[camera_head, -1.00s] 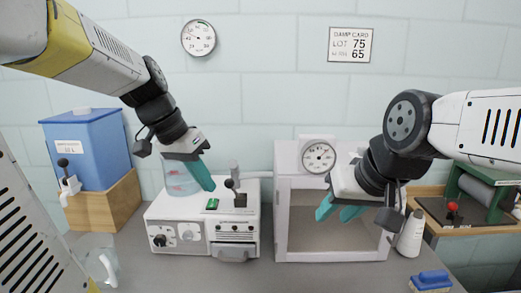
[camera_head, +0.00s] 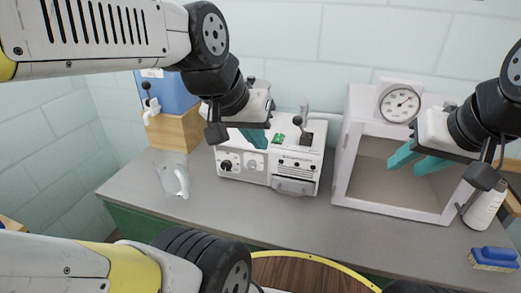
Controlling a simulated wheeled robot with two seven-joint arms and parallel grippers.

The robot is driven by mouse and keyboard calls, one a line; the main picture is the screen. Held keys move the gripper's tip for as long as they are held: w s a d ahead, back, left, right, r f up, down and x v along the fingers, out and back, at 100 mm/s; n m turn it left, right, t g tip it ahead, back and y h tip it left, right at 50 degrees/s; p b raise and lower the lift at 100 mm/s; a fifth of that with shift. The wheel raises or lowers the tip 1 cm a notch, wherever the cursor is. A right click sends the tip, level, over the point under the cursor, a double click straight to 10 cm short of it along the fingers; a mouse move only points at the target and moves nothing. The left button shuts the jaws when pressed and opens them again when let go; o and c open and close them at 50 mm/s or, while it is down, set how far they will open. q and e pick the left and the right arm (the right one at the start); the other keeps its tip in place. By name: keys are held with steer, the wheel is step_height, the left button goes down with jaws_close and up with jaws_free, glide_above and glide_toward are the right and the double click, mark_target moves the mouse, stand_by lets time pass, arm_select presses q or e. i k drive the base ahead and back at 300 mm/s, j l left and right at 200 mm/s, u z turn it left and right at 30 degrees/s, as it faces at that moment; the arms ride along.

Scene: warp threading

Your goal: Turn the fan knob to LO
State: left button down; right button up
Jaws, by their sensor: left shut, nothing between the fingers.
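The white machine (camera_head: 296,158) stands on the counter with two dials at the left of its front panel. One is a dark knob (camera_head: 226,165); beside it is a paler round dial (camera_head: 251,166). Their labels are too small to read, so I cannot tell which is the fan knob or where it points. My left gripper (camera_head: 255,139) is shut and empty, above and in front of the machine's left part, apart from both dials. It hides part of the machine's top. My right gripper (camera_head: 403,163) is open and empty in front of the white cabinet.
The open-fronted white cabinet (camera_head: 343,172) with a round gauge (camera_head: 399,103) stands right of the machine. A clear jug (camera_head: 174,180) is at the left, before a blue tank (camera_head: 180,94) on a wooden block. A blue brush (camera_head: 494,258) lies at the right. The front counter is clear.

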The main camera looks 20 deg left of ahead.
mark_target(252, 164)
steer(key=k, duration=0.9)
steer(key=l+u, duration=0.05)
steer(key=l, duration=0.05)
